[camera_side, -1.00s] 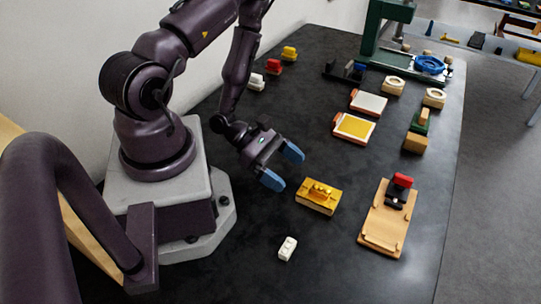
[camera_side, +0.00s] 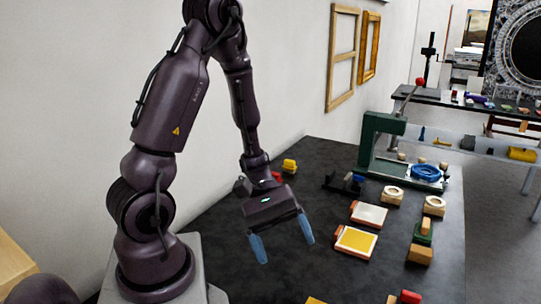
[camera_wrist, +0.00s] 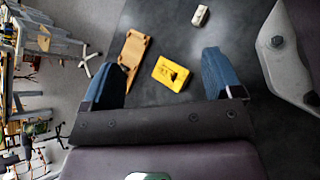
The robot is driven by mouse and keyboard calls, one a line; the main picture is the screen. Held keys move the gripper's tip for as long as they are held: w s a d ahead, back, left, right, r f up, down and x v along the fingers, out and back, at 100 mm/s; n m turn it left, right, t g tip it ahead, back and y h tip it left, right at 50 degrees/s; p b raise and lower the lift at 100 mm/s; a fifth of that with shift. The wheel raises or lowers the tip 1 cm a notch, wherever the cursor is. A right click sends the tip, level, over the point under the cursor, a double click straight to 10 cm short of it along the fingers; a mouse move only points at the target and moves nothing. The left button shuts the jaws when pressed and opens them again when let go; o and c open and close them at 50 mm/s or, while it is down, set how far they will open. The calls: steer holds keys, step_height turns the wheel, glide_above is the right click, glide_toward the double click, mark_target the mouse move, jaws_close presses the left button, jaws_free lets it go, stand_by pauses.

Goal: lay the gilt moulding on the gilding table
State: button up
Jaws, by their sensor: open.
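The gilt moulding appears to be the gold-yellow block with a raised ornament (camera_wrist: 171,73), lying on the dark tabletop (camera_wrist: 160,22). In the side view only a sliver of it (camera_side: 315,300) shows at the bottom edge. My gripper (camera_side: 287,250) is open and empty, fingers pointing down, above the dark table. In the wrist view its blue fingers stand wide apart, and the block shows between them, farther off and untouched. I cannot tell whether this dark table is the gilding table.
A wooden board (camera_wrist: 131,53) lies beside the block; a white block (camera_wrist: 200,15) lies beyond. To the right in the side view are a yellow-topped tray (camera_side: 356,241), a pale tray (camera_side: 369,214), small wooden blocks and a green press (camera_side: 378,140). Dark table between gripper and trays is clear.

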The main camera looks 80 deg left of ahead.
step_height(320, 180, up, 18)
steer(key=s+m+t+y, duration=0.2)
steer(key=m+t+y, duration=0.2)
steer(key=m+y, duration=0.7)
steer(key=m, duration=0.3)
steer(key=shift+s+d+f, duration=0.15)
steer(key=shift+s+f, duration=0.05)
